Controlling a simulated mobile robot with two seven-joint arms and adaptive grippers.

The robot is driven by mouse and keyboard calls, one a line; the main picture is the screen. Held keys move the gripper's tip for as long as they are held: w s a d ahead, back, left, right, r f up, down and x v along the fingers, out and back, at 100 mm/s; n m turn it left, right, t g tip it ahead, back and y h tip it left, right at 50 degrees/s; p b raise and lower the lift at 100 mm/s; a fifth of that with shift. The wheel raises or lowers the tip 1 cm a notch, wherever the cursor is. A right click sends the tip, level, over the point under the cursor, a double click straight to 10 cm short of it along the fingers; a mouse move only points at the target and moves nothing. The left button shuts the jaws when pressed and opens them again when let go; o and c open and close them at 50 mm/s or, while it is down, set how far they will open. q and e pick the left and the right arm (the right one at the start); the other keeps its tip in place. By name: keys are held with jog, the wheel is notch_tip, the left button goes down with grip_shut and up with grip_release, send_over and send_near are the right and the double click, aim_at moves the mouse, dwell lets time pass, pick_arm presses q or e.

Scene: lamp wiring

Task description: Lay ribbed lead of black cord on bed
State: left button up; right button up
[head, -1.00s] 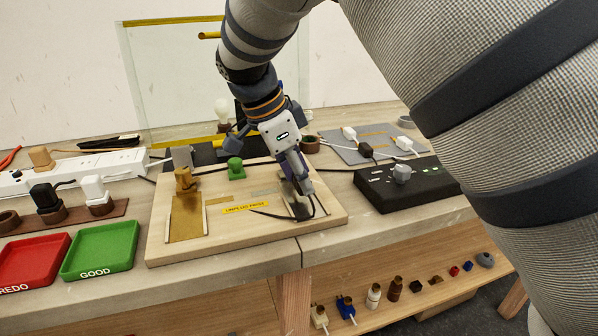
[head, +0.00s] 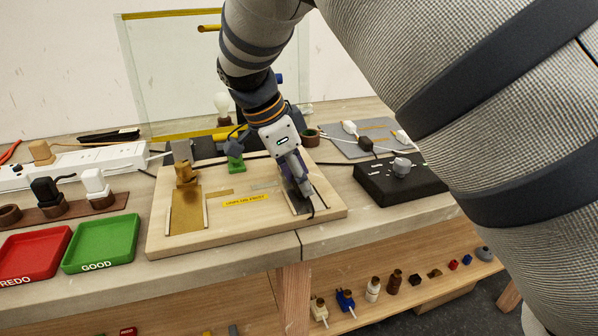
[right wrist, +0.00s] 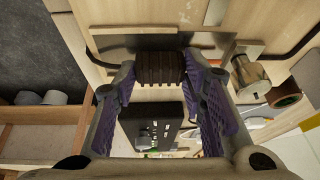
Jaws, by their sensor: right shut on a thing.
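My right gripper (head: 303,193) is low over the right end of the wooden board. In the right wrist view its purple fingers (right wrist: 160,86) are shut on the dark ribbed lead (right wrist: 160,66), which lies crosswise between them. Black cord (head: 318,208) shows beside the fingertips. A grey metal plate (right wrist: 140,42) lies at the ribbed lead; I cannot tell whether they touch. A brass bed with pale side walls (head: 187,212) is on the board's left half. Which of these is the task's bed is unclear. My left gripper is out of view.
The wooden board (head: 240,228) carries a yellow label (head: 245,200) and a green block (head: 235,163). A black box with a grey knob (head: 400,180) stands to the right. Red (head: 32,255) and green (head: 100,245) trays lie left. A glass panel (head: 170,75) stands behind.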

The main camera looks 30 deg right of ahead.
jog(key=shift+f, duration=0.2)
dwell(0.5)
jog(key=o, duration=1.1)
jog(key=v, duration=1.2)
